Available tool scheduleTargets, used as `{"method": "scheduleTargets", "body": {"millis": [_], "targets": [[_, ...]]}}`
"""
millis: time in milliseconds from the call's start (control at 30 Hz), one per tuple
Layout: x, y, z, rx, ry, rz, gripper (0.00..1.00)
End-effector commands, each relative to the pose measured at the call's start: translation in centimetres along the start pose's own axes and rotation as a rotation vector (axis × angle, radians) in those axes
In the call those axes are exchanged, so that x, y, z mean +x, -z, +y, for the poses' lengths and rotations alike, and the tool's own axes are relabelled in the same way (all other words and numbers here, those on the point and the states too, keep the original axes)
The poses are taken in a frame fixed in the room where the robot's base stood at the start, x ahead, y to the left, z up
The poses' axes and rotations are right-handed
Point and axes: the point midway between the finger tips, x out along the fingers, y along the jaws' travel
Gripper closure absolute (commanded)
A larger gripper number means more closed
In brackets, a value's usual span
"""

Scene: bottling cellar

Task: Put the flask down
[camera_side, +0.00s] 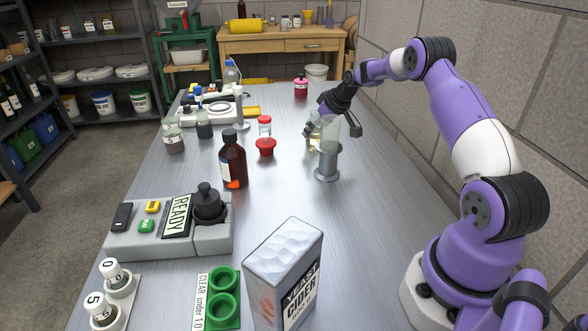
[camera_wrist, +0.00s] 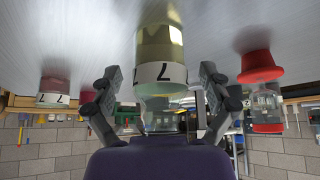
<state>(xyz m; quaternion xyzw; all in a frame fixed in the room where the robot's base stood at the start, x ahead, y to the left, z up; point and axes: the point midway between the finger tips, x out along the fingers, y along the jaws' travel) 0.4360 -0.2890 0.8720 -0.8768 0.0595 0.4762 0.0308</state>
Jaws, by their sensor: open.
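The flask (camera_wrist: 160,45) holds pale yellow-green liquid and has a white band marked 7. In the wrist view, which is upside down, it appears to stand upright on the table, its neck toward my wrist. In the side view it (camera_side: 314,143) is partly hidden behind a clear glass cylinder (camera_side: 329,130) on a grey stand (camera_side: 327,167). My gripper (camera_wrist: 157,88) is open, with one finger on each side of the flask and gaps visible; it also shows in the side view (camera_side: 333,125).
A red-ended glass vessel (camera_side: 265,128) stands left of the flask, and a pink flask (camera_side: 301,88) stands farther back. A brown bottle (camera_side: 233,160) and a grey console (camera_side: 170,235) are nearer the front left. The table (camera_side: 290,205) has bare space in the middle front.

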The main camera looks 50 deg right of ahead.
Motion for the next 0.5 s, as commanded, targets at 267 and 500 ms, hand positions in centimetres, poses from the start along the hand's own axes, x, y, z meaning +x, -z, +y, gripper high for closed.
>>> {"method": "scheduleTargets", "body": {"millis": [267,500], "targets": [[-3.5,0.3,0.1,0.0,-0.002,0.004,0.09],[-9.0,0.2,0.1,0.0,-0.003,0.004,0.09]]}}
